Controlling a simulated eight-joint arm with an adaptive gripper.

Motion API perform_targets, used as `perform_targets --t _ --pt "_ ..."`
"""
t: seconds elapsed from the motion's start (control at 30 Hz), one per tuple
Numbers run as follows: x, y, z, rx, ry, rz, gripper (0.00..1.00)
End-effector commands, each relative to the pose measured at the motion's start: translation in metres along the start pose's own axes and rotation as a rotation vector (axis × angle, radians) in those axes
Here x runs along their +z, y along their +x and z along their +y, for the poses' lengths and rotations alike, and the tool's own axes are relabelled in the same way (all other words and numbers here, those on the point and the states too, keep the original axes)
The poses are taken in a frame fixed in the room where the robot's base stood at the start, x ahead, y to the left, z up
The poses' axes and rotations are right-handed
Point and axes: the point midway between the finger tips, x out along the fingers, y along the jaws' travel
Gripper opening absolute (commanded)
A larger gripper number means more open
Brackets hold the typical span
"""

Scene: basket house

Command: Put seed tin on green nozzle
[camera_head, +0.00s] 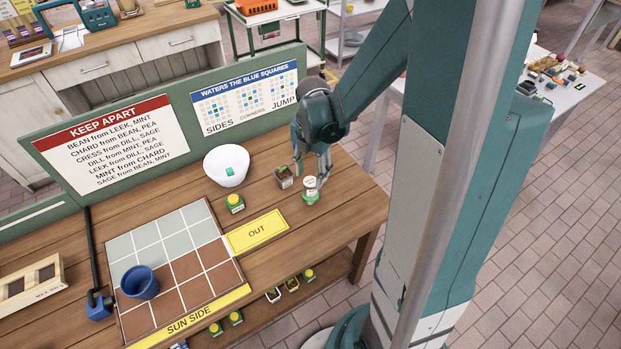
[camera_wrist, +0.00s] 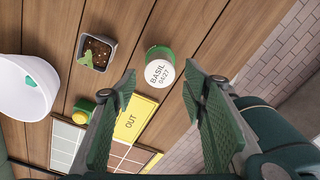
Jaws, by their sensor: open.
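The seed tin (camera_head: 310,192) is a green tin with a white lid, standing upright on the wooden bench; in the wrist view its lid (camera_wrist: 159,73) reads BASIL 04/27. My gripper (camera_head: 313,171) is open just above the tin; in the wrist view its fingers (camera_wrist: 160,78) are apart with the tin seen beyond their gap. I cannot tell if they touch it. No part is clearly a green nozzle. A small green piece (camera_head: 230,171) sits in a white bowl (camera_head: 214,178), and a green item with a yellow top (camera_head: 235,204) stands in front of the bowl.
A dark pot with a seedling (camera_head: 284,177) stands just left of the tin. A yellow OUT mat (camera_head: 258,232) lies in front, beside a gridded board (camera_head: 195,268) with a blue pot (camera_head: 139,283). Signs (camera_head: 110,141) stand along the back. The bench's right end is clear.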

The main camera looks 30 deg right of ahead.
Motion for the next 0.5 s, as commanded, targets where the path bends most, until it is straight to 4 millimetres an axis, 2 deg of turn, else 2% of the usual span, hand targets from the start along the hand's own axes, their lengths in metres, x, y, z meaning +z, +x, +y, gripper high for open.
perform_targets --t 0.3,0.5 --pt "0.0 -0.038 0.0 0.0 0.0 0.0 0.43" --pt "0.0 -0.054 0.0 0.0 0.0 0.0 0.43"
